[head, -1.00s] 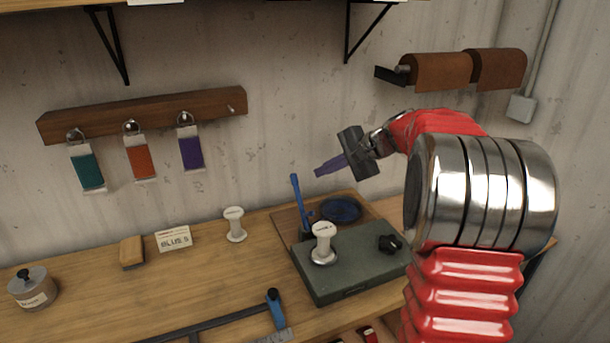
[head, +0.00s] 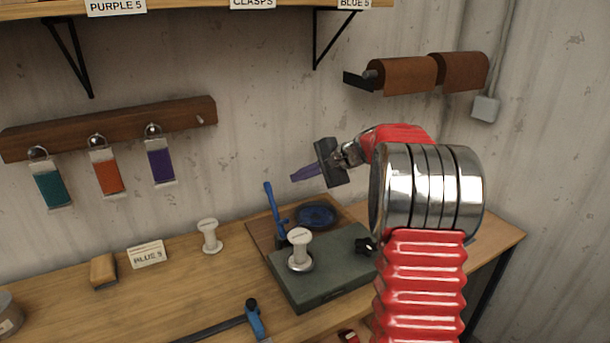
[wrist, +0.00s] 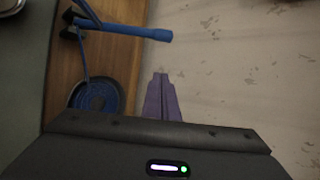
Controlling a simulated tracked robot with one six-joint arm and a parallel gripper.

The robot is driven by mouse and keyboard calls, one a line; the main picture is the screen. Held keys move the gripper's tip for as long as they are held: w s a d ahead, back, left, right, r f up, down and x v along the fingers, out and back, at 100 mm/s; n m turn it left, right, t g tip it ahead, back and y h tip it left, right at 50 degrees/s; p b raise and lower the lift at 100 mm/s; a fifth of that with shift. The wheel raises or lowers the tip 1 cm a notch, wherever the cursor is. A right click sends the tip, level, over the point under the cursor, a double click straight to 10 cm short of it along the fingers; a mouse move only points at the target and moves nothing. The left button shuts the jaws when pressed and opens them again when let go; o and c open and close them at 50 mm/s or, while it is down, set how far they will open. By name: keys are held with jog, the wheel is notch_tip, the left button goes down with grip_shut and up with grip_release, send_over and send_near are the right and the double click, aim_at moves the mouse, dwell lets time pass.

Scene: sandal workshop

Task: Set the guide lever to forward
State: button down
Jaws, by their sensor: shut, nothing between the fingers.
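A blue lever (head: 274,207) stands nearly upright, leaning slightly left, on a brown board (head: 262,233) at the back of the bench. In the wrist view the lever (wrist: 135,32) shows as a blue rod, its round end pointing right. My gripper (head: 293,179) has purple fingers, pressed together and empty, pointing left. It is just right of the lever's top in the head view, apparently apart from it. In the wrist view my fingertips (wrist: 161,76) are below the lever's end, over pale wall. No direction marking on the lever is readable.
A blue round dish (head: 316,215) sits on the board right of the lever. A green box (head: 325,277) with a white spool (head: 299,248) and a black knob (head: 365,246) stands in front. Another white spool (head: 209,236) stands left. The wall is close behind.

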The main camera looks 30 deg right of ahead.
jog(key=w+a+f, duration=0.2)
jog(key=a, duration=0.3)
jog(key=shift+w+a, duration=0.3)
jog(key=shift+a, duration=0.1)
jog(key=shift+f, duration=0.1)
dwell(0.3)
jog(key=shift+s+d, duration=0.1)
jog(key=shift+d, duration=0.05)
jog(key=shift+s, duration=0.1)
